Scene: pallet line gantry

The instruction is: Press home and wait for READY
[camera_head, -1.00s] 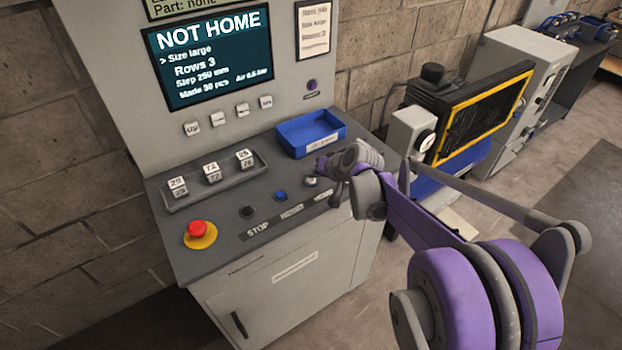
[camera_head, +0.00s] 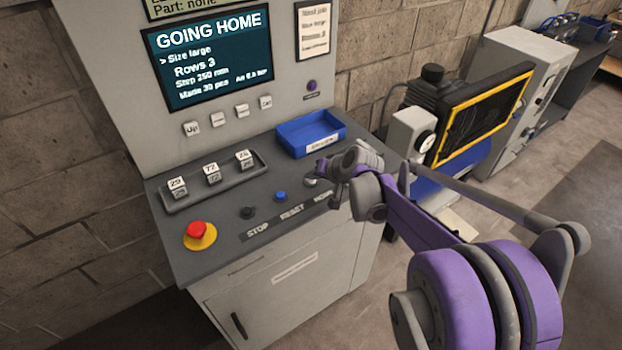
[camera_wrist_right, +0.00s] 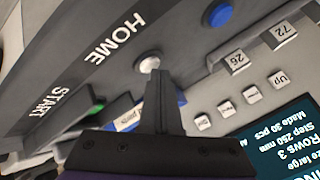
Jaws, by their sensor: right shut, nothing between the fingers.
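The screen (camera_head: 214,55) on the console reads GOING HOME, with Size large, Rows 3 and Step 250 mm below. The white HOME button (camera_wrist_right: 149,64) sits on the dark panel beside its HOME label in the right wrist view. My right gripper (camera_wrist_right: 157,78) is shut and empty, its fingertips at the button's edge; I cannot tell whether they touch it. In the head view my right gripper (camera_head: 318,175) is over the right end of the button row, and the button (camera_head: 310,182) is partly hidden there. My left gripper is not in view.
A black button (camera_head: 247,212), a blue RESET button (camera_head: 280,196) and a red emergency stop (camera_head: 196,230) lie on the panel. A blue tray (camera_head: 290,140) stands behind my gripper. A green START button (camera_wrist_right: 96,107) is close by in the wrist view.

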